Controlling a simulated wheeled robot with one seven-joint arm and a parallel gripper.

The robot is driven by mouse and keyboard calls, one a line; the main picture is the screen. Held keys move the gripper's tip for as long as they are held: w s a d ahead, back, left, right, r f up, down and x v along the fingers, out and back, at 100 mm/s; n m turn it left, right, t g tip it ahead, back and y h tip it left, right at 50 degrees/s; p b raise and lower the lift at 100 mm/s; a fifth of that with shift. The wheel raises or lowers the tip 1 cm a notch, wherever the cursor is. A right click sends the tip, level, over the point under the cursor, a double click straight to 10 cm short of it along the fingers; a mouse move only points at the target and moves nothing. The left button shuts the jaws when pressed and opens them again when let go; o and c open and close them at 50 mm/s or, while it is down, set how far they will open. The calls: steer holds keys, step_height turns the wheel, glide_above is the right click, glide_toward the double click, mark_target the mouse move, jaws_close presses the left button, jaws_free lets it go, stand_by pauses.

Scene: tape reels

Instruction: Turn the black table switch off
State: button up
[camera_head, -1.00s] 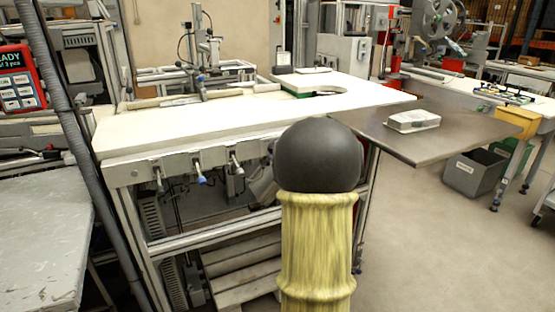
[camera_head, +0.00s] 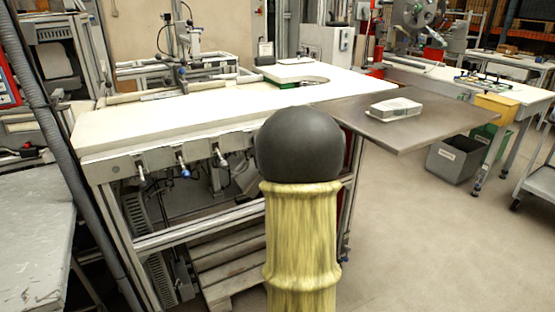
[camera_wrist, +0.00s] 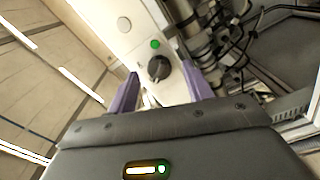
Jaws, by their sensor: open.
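The black switch (camera_wrist: 158,68) is a round knob on a white panel (camera_wrist: 130,35) in the wrist view. A lit green light (camera_wrist: 155,44) sits just above it. My gripper (camera_wrist: 160,72) has two purple fingers, spread apart, one on each side of the knob. No contact between fingers and knob can be made out. In the head view I cannot pick out the black switch or my gripper; the table's front is partly covered in the middle.
A white worktable (camera_head: 200,110) with a metal frame stands ahead, levers with knobs along its front edge. A grey shelf plate (camera_head: 400,128) juts out right, bearing a clear-lidded box (camera_head: 394,108). A grey table (camera_head: 30,240) is left.

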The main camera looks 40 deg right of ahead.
steer(key=p+v, duration=0.1)
steer(key=v, duration=1.5)
steer(key=shift+s+a, duration=0.25)
steer(key=shift+s, duration=0.05)
steer(key=w+a+f+m+g, duration=0.6)
steer(key=a+f+m+g, duration=0.1)
steer(key=a+f, duration=0.4)
steer(key=s+a+f+m+g+y+p, duration=0.1)
steer(key=s+a+f+m+g+y, duration=0.25)
steer(key=a, duration=0.55)
steer(key=s+a+f+m+g+y, duration=0.1)
steer(key=s+a+f+g, duration=0.2)
steer(key=s+a+g, duration=0.45)
step_height(320, 180, up, 35)
steer(key=w+a+t+p, duration=0.1)
steer(key=w+t+p, duration=0.1)
steer(key=p, duration=3.3)
steer(key=shift+a+t, duration=0.3)
steer(key=shift+t, duration=0.2)
